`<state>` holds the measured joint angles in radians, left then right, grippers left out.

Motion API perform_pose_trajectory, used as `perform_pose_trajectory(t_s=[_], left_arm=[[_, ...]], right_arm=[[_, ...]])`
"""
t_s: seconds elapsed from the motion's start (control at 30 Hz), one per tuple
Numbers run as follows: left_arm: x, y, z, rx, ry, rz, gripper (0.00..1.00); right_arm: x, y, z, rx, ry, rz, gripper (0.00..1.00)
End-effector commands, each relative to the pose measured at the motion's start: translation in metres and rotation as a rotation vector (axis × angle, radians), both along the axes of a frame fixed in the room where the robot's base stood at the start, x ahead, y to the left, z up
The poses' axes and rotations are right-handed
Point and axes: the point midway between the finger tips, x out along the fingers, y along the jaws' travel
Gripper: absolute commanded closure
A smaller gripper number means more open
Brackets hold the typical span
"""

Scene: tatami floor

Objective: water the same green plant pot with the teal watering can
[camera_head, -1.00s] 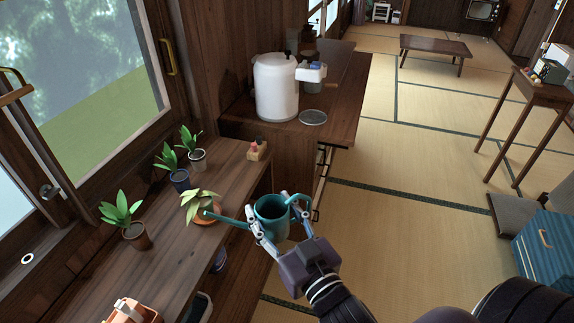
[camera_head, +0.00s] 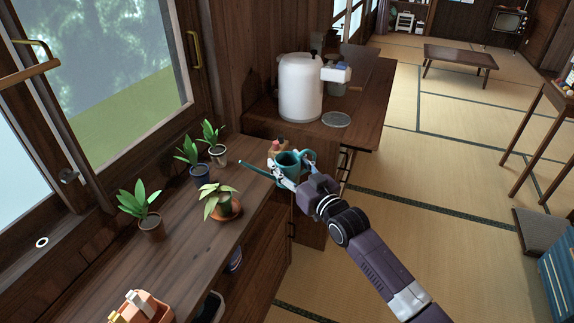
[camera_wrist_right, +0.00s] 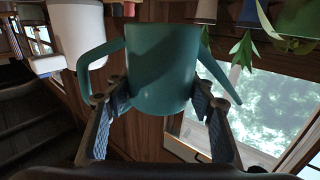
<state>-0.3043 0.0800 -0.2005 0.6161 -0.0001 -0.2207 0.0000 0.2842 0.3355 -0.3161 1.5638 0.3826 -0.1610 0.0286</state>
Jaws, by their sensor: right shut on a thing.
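The teal watering can (camera_head: 289,166) is held in my right gripper (camera_head: 288,176) above the shelf's far right corner. Its spout points left, with the tip just right of the grey-potted plant (camera_head: 218,157); its handle is on the right. The can (camera_wrist_right: 160,70) also fills the middle of the wrist view, with a finger pressed on each side. A pale-leaved plant (camera_head: 216,200) stands in an orange saucer, nearer than the spout. Other green plants stand in a dark blue pot (camera_head: 200,174) and a brown pot (camera_head: 151,230). My left gripper is out of view.
The wooden shelf (camera_head: 90,275) runs along the window. A small block holder (camera_head: 279,147) is just behind the can. A white dispenser (camera_head: 300,90) and a round dish (camera_head: 336,120) stand on the far counter. An orange box (camera_head: 145,305) sits near.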

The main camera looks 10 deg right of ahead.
Motion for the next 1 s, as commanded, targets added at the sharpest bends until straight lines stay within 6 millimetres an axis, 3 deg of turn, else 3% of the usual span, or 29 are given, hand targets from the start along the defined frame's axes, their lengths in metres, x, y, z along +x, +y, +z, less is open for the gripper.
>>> perform_pose_trajectory(t_s=[1.0], left_arm=[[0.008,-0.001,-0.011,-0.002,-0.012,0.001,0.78]], right_arm=[[-0.003,0.032,-0.022,-0.085,-0.008,0.001,0.83]])
